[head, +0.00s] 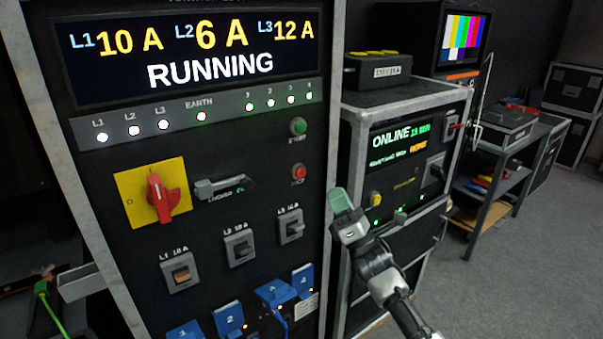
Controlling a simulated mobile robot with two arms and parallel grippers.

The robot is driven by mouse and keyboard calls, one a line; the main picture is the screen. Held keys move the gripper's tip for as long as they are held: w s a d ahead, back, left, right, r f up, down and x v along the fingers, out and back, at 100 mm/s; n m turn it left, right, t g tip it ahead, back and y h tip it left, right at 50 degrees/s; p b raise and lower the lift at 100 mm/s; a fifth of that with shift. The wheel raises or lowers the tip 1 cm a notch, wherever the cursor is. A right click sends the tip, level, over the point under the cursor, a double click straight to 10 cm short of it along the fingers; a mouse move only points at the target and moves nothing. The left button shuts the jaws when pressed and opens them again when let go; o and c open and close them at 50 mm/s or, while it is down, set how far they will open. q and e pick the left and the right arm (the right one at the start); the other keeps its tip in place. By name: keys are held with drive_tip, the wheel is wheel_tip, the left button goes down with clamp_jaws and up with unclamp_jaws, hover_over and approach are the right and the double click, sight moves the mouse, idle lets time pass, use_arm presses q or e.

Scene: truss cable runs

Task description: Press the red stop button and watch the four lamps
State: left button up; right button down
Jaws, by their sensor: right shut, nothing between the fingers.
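The red stop button (298,171) sits on the black front of the power cabinet, below the green start button (298,126). A lamp strip (180,121) runs under the display. The display (190,55) reads RUNNING with 10 A, 6 A and 12 A. My right gripper (340,203), with green fingertips, is shut and empty, to the right of and below the stop button, apart from it. My left gripper is out of view.
A red rotary switch (159,197) on a yellow plate and a grey handle (222,187) project from the cabinet. Breakers and blue sockets (274,292) are below. A second rack (405,140) stands to the right, with a shelf cart (505,165) beyond. Floor at right is clear.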

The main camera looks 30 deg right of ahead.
sight(301, 173)
drive_tip(key=w+b, duration=0.5)
drive_tip(key=w, duration=0.3)
drive_tip(key=shift+w+a, duration=0.35)
drive_tip(key=shift+w, duration=0.05)
idle(2.0)
drive_tip(key=shift+w+b, duration=0.4)
drive_tip(key=shift+b, duration=0.15)
